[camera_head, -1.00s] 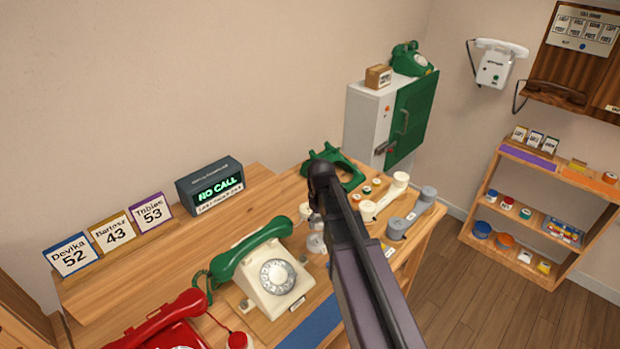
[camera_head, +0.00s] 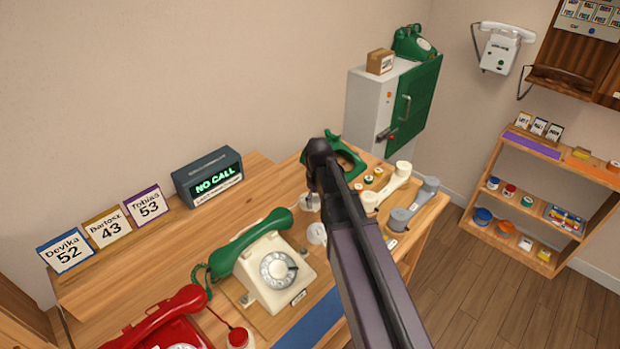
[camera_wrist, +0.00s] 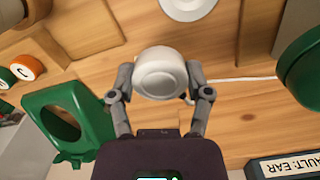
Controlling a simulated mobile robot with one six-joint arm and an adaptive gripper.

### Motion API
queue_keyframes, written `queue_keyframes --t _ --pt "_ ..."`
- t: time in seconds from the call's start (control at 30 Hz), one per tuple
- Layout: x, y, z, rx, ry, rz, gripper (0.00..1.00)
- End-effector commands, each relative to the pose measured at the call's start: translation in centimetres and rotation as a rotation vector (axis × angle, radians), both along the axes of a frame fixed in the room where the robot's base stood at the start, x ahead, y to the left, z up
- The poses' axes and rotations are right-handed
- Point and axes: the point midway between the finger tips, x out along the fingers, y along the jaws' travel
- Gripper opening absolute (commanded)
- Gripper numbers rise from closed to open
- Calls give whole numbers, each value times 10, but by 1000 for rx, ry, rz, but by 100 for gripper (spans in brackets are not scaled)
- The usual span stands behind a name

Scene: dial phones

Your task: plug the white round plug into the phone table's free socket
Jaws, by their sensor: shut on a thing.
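The white round plug (camera_wrist: 160,80) is between the fingers of my gripper (camera_wrist: 160,70) in the wrist view. My gripper is shut on it, above the wooden phone table. In the head view my dark arm link covers part of the table, and a small white piece (camera_head: 309,201) shows beside its end. The phone table (camera_head: 225,228) carries a cream phone with a green handset (camera_head: 265,262). A thin white cord (camera_wrist: 240,78) runs to the right behind the plug in the wrist view. I cannot make out the free socket.
A green phone shell (camera_head: 349,158) lies beyond my arm, with white (camera_head: 388,187) and grey (camera_head: 412,205) handsets to its right. A red phone (camera_head: 165,325) is at the front left. The NO CALL box (camera_head: 208,178) stands at the back. A white disc (camera_wrist: 188,6) shows near the plug.

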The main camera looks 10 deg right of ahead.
Motion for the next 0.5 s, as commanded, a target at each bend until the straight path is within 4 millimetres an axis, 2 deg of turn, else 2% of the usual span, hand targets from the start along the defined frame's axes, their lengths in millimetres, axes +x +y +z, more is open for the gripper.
queue_keyframes --t 0.3,0.4,0.5 --pt "67 7 16 -1 0 65 26" --pt "80 9 19 -1 0 83 26" --pt "85 10 19 -1 0 91 26"
